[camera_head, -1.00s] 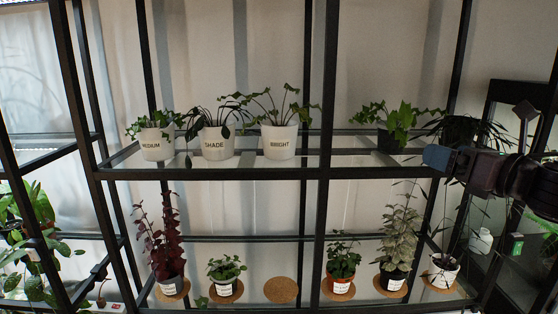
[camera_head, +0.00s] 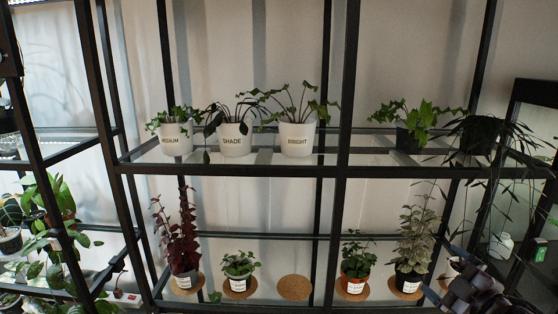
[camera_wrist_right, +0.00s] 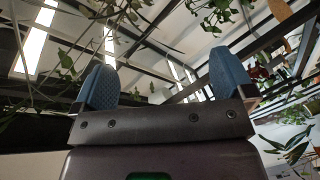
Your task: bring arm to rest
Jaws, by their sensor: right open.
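My right gripper (camera_wrist_right: 165,82) is open in the right wrist view, its two blue fingers apart with nothing between them. It points up toward the ceiling lights and hanging leaves. In the head view my right arm (camera_head: 475,292) is low at the bottom right corner, in front of the lower shelf's right end, and partly cut off by the frame edge. It hides part of the rightmost lower pot. My left gripper is not in view.
White pots labelled MEDIUM (camera_head: 175,141), SHADE (camera_head: 234,143) and BRIGHT (camera_head: 297,146) stand on the upper shelf. A dark pot (camera_head: 410,141) stands right of them. The lower shelf holds labelled plants on cork mats and one bare cork mat (camera_head: 294,288). Black rack posts (camera_head: 341,200) stand close ahead.

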